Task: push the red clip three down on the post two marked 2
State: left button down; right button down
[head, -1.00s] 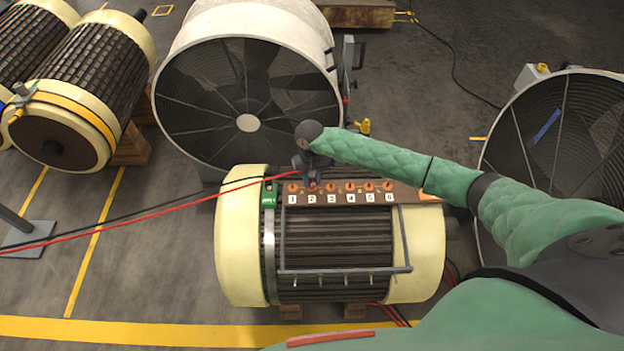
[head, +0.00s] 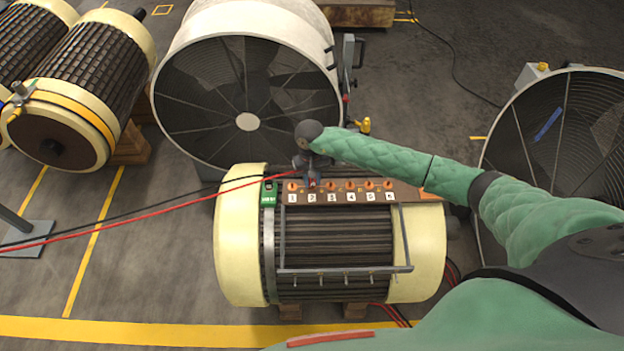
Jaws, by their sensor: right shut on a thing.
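My right gripper (head: 312,178) is over the brown terminal board on top of the cream rotor, at the post marked 2 (head: 312,197). It is shut on the red clip (head: 312,184), of which only a small part shows between the fingers. A red cable (head: 180,207) runs from the clip to the left. The gripper hides the top of post two, so I cannot tell how far down the clip sits. The orange posts marked 1 (head: 292,187), 3 (head: 331,185) and higher stand in a row beside it. My left gripper is not in view.
The rotor (head: 240,240) has a grey rail frame (head: 345,270) on its front. A black cable (head: 150,211) goes to a green block (head: 269,190) at the board's left end. A large fan (head: 250,35) stands close behind, another fan (head: 560,120) at right.

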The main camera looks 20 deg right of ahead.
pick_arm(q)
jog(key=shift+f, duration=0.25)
pick_arm(e)
jog(key=shift+f, duration=0.15)
jog(key=c, duration=1.1)
grip_release()
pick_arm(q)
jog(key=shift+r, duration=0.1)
pick_arm(e)
jog(key=r+b, duration=0.1)
jog(key=r, duration=0.1)
jog(key=r+b, duration=0.1)
jog(key=r, duration=0.1)
jog(key=w+r+b, duration=0.1)
jog(key=r, duration=0.1)
jog(key=shift+r, duration=0.35)
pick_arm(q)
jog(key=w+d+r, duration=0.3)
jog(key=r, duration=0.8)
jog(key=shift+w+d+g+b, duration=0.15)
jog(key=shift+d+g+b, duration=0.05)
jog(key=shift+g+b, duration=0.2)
pick_arm(e)
jog(key=shift+r, duration=0.55)
